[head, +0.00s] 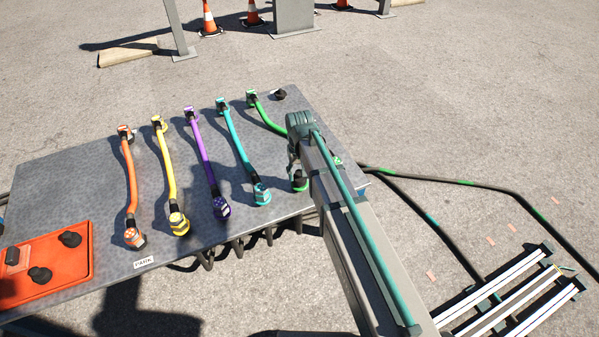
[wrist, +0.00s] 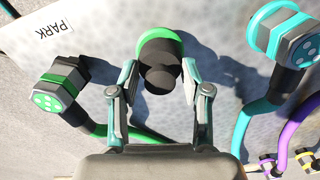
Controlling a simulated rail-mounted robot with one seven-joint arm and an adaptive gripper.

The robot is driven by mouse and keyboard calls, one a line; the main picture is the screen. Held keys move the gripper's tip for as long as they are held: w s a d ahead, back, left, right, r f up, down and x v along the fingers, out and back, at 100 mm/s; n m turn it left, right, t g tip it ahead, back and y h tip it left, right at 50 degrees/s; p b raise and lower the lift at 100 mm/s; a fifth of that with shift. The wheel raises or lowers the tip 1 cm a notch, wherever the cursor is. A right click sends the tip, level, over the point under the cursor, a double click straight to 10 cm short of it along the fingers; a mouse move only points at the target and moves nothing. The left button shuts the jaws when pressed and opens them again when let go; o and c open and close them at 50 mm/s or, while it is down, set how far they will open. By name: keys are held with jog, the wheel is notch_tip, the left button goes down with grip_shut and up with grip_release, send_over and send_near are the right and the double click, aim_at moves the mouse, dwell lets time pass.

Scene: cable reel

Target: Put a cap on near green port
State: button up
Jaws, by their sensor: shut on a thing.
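My gripper (wrist: 159,90) has its two fingers on either side of a black cap (wrist: 162,76) in the wrist view and is shut on it. Directly behind the cap is the near green port (wrist: 154,37), its green rim and dark body partly covered by the cap. Cap and port overlap in this view; I cannot tell whether they touch. A green cable plug (wrist: 60,91) lies left of the port in the wrist view, near a PARK label (wrist: 50,30).
A cyan plug (wrist: 283,38) is close on the right. Cyan, purple, yellow and orange cables cross the grey panel (head: 80,175). An orange tray (head: 60,285) with black caps sits at the left. Another black cap (head: 280,94) stands at the panel's far corner.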

jog(key=shift+f, duration=0.1)
jog(key=o, duration=1.2)
jog(key=shift+o, duration=0.2)
notch_tip(320, 180, up, 12)
